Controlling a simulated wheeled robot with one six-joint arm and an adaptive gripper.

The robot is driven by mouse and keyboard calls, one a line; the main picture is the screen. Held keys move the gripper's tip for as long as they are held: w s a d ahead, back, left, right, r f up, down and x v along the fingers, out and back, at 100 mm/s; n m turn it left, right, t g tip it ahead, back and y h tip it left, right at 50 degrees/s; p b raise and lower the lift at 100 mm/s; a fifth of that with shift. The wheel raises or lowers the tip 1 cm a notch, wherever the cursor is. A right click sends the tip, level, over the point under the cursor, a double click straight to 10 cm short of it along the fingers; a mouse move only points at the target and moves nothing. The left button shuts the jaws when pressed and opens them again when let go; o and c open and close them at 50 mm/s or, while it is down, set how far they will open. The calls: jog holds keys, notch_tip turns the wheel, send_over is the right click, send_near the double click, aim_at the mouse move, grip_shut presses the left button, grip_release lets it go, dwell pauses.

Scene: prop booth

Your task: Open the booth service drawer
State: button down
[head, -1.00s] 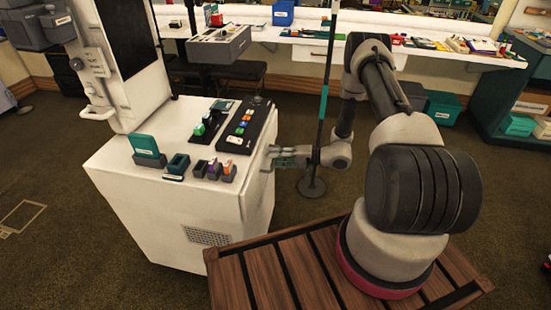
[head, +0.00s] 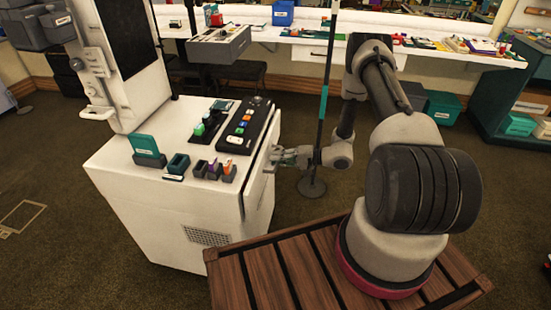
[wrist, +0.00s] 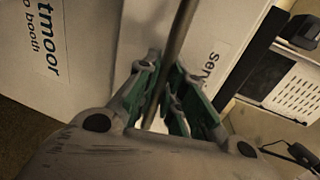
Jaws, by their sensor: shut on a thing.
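The white photo booth (head: 150,215) stands left of my arm in the head view. Its service drawer (head: 263,185) is on the side facing my gripper, and a narrow dark gap shows behind its front panel. In the wrist view the white drawer front (wrist: 225,25) carries a label starting "serv". A thin grey bar handle (wrist: 181,28) runs between my fingers there. My gripper (head: 277,158) is at the drawer front, shut on the handle; the green-padded fingers (wrist: 166,85) are on either side of the bar. The drawer's inside is hidden.
A thin pole on a round base (head: 312,187) stands close behind my wrist. The booth top bears a button panel (head: 242,128) and small holders (head: 178,165). A slatted wooden platform (head: 290,275) lies under my arm. Carpet is free between booth and pole.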

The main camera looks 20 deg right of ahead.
jog(key=f+v, duration=0.2)
jog(key=v, duration=1)
jog(key=d+f+v, duration=0.1)
jog(key=f+v, duration=0.2)
jog(key=v, duration=1)
jog(key=shift+s, duration=0.3)
jog(key=c, duration=1.5)
grip_release()
jog(key=v, duration=1.2)
